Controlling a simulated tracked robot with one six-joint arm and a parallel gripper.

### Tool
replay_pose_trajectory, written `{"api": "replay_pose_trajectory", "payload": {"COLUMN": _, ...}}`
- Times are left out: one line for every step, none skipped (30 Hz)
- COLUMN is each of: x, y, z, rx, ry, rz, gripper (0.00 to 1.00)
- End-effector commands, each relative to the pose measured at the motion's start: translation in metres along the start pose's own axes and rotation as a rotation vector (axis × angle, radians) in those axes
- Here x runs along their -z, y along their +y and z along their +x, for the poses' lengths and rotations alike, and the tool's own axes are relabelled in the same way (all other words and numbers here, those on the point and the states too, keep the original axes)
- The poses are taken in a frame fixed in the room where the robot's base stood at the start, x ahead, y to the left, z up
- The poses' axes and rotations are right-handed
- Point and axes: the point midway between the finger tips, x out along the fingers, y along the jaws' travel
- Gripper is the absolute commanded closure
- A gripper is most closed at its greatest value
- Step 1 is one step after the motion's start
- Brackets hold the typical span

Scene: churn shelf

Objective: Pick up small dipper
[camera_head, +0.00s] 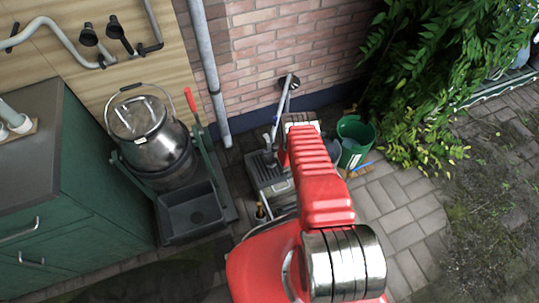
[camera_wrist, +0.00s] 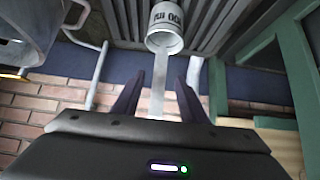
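A small dipper with a pale grey cup (camera_wrist: 165,42) and dark "100 ml" lettering shows in the wrist view, which looks upside down. Its flat, light handle (camera_wrist: 158,80) runs from the cup toward my gripper (camera_wrist: 158,82). My gripper's two dark fingers stand apart, one on each side of the handle, with a visible gap on both sides. Whether the handle lies fully between the fingertips or just beyond them I cannot tell. In the head view my red arm hides my gripper.
A grey slatted stand (camera_head: 275,188) is beside my arm near the brick wall (camera_head: 285,45). A metal churn (camera_head: 160,145) sits in a green tilting frame above a dark tray (camera_head: 190,215). A green bucket (camera_head: 355,135) stands to the right.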

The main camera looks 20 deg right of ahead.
Motion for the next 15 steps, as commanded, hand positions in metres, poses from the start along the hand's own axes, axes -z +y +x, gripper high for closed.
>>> {"api": "replay_pose_trajectory", "payload": {"x": 0.0, "y": 0.0, "z": 0.004, "rx": 0.0, "ry": 0.001, "rz": -0.001, "gripper": 0.61}}
{"api": "replay_pose_trajectory", "payload": {"x": 0.0, "y": 0.0, "z": 0.006, "rx": 0.0, "ry": 0.0, "rz": -0.001, "gripper": 0.61}}
{"api": "replay_pose_trajectory", "payload": {"x": 0.0, "y": 0.001, "z": 0.009, "rx": 0.0, "ry": 0.0, "rz": -0.002, "gripper": 0.61}}
{"api": "replay_pose_trajectory", "payload": {"x": 0.0, "y": 0.001, "z": 0.011, "rx": 0.0, "ry": 0.0, "rz": -0.001, "gripper": 0.61}}
{"api": "replay_pose_trajectory", "payload": {"x": 0.0, "y": 0.001, "z": 0.013, "rx": 0.0, "ry": 0.0, "rz": -0.001, "gripper": 0.61}}
{"api": "replay_pose_trajectory", "payload": {"x": 0.0, "y": 0.001, "z": 0.016, "rx": 0.0, "ry": 0.0, "rz": 0.0, "gripper": 0.61}}
{"api": "replay_pose_trajectory", "payload": {"x": 0.0, "y": 0.001, "z": 0.018, "rx": 0.0, "ry": 0.0, "rz": 0.0, "gripper": 0.61}}
{"api": "replay_pose_trajectory", "payload": {"x": 0.0, "y": 0.001, "z": 0.02, "rx": 0.0, "ry": 0.0, "rz": 0.0, "gripper": 0.61}}
{"api": "replay_pose_trajectory", "payload": {"x": 0.0, "y": 0.001, "z": 0.023, "rx": 0.0, "ry": 0.0, "rz": -0.001, "gripper": 0.61}}
{"api": "replay_pose_trajectory", "payload": {"x": 0.0, "y": 0.001, "z": 0.025, "rx": 0.0, "ry": 0.001, "rz": -0.002, "gripper": 0.61}}
{"api": "replay_pose_trajectory", "payload": {"x": 0.0, "y": 0.001, "z": 0.026, "rx": 0.0, "ry": 0.0, "rz": -0.002, "gripper": 0.61}}
{"api": "replay_pose_trajectory", "payload": {"x": 0.0, "y": 0.001, "z": 0.029, "rx": 0.0, "ry": 0.0, "rz": -0.001, "gripper": 0.61}}
{"api": "replay_pose_trajectory", "payload": {"x": 0.0, "y": 0.001, "z": 0.03, "rx": 0.0, "ry": 0.0, "rz": 0.0, "gripper": 0.61}}
{"api": "replay_pose_trajectory", "payload": {"x": 0.0, "y": 0.001, "z": 0.032, "rx": 0.0, "ry": 0.0, "rz": 0.0, "gripper": 0.61}}
{"api": "replay_pose_trajectory", "payload": {"x": 0.001, "y": 0.001, "z": 0.033, "rx": -0.001, "ry": 0.001, "rz": 0.0, "gripper": 0.61}}
